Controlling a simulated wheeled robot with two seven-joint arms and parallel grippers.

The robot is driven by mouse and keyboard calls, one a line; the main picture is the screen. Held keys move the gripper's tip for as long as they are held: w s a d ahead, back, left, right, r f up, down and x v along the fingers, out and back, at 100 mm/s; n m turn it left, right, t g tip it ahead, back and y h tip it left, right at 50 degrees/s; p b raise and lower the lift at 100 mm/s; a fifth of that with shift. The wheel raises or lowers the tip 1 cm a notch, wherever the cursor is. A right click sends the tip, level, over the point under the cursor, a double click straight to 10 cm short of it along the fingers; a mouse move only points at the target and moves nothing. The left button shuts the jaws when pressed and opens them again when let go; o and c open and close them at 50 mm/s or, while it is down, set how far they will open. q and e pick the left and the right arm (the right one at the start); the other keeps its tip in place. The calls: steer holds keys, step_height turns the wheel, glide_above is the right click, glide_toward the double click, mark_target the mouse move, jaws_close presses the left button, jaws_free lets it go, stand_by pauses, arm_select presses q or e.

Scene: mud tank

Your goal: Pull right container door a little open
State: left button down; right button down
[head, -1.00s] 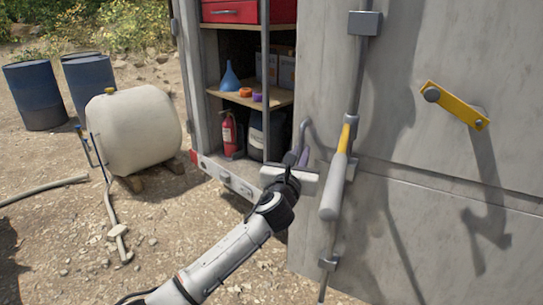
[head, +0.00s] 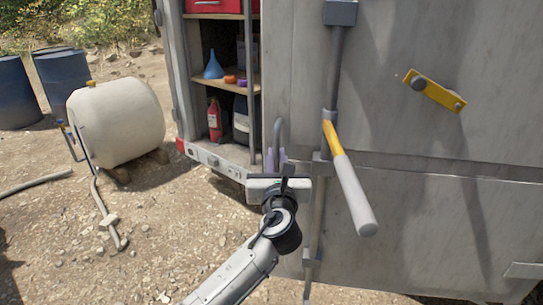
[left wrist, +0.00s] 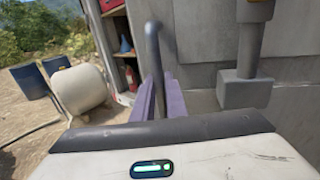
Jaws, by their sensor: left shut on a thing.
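The right container door is the large grey panel (head: 400,140) on the right in the head view. A bent grey pull bar (head: 278,132) stands out near its left edge. My left gripper (head: 276,160) is shut on this bar, its purple fingers on either side. In the left wrist view, the bar (left wrist: 153,60) rises between the two fingers (left wrist: 157,98). A locking rod (head: 333,85) runs down the door. Its lever (head: 350,190), yellow at the top and grey below, slants down to the right. My right gripper is not in view.
Left of the door, shelves (head: 232,83) hold a blue funnel (head: 213,66), with a fire extinguisher (head: 214,120) below. A yellow latch bar (head: 435,90) is on the door. A beige tank (head: 115,122), blue barrels (head: 15,92) and a hose (head: 100,205) are at left. Gravel ground is open in front.

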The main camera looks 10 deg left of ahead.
arm_select(q)
steer(key=shift+d+f, duration=0.1)
steer(key=shift+f, duration=0.15)
steer(key=c, duration=1.9)
jaws_free()
steer(key=shift+c, duration=0.2)
steer(key=shift+o, duration=0.9)
steer(key=shift+r, duration=0.15)
steer(key=s+d, duration=0.1)
steer(key=s, duration=0.9)
steer(key=shift+d, duration=0.15)
steer(key=shift+s, duration=0.1)
